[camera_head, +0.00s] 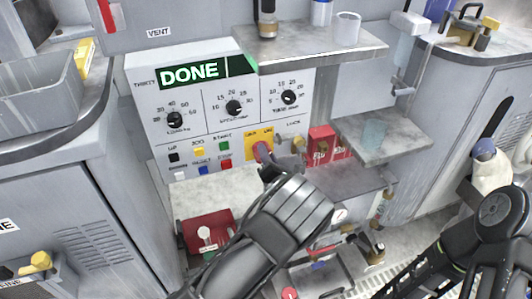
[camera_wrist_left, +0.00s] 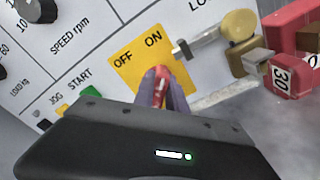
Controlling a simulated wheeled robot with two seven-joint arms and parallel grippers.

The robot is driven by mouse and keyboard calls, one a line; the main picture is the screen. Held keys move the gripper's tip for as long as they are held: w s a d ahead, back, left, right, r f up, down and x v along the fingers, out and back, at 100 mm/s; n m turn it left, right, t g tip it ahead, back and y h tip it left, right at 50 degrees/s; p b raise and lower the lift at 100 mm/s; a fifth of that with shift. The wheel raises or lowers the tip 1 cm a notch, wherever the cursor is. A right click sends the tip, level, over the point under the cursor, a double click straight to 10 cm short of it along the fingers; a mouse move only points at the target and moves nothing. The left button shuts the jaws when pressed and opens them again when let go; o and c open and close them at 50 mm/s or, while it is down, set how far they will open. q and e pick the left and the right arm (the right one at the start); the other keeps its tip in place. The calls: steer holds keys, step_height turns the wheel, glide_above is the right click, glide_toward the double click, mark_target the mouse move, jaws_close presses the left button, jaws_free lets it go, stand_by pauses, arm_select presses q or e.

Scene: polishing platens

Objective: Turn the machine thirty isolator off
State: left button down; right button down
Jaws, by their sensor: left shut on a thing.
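The machine thirty isolator is a yellow plate (camera_head: 251,143) marked OFF and ON on the white control panel. The plate also shows in the left wrist view (camera_wrist_left: 128,75), with OFF at its left and ON at its right. Its red handle (camera_head: 261,150) sits in front of the plate. My left gripper (camera_head: 265,163) is at the isolator and shut on the red handle. In the left wrist view its fingers (camera_wrist_left: 162,88) flank the handle (camera_wrist_left: 160,82) and hide much of it. I cannot tell exactly where the handle points. My right gripper does not show; only part of that arm does.
The panel display (camera_head: 193,74) reads DONE. Black dials and coloured buttons lie left of the isolator. A brass-coloured lock (camera_wrist_left: 238,27) and red tags (camera_head: 321,146) are close at its right. A shelf (camera_head: 310,55) juts out above, and another (camera_head: 385,138) at right.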

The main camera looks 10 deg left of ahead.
arm_select(q)
steer(key=shift+n, duration=0.5)
steer(key=n, duration=0.2)
steer(key=n+b, duration=0.1)
steer(key=n, duration=0.2)
steer(key=shift+s+a, duration=0.1)
steer(key=shift+a, duration=0.1)
steer(key=n+b, duration=0.1)
steer(key=n, duration=0.1)
steer(key=n+b, duration=0.1)
steer(key=n, duration=0.1)
steer(key=shift+s+a+n, duration=0.15)
steer(key=shift+n, duration=0.15)
steer(key=n+b, duration=0.3)
steer(key=n, duration=0.1)
steer(key=shift+s+a+f, duration=0.1)
steer(key=shift+a, duration=0.05)
steer(key=shift+a+n+b, duration=0.1)
steer(key=shift+n+b, duration=1)
steer(key=shift+n, duration=0.6)
steer(key=c, duration=1.4)
jaws_free()
steer(key=shift+o, duration=0.2)
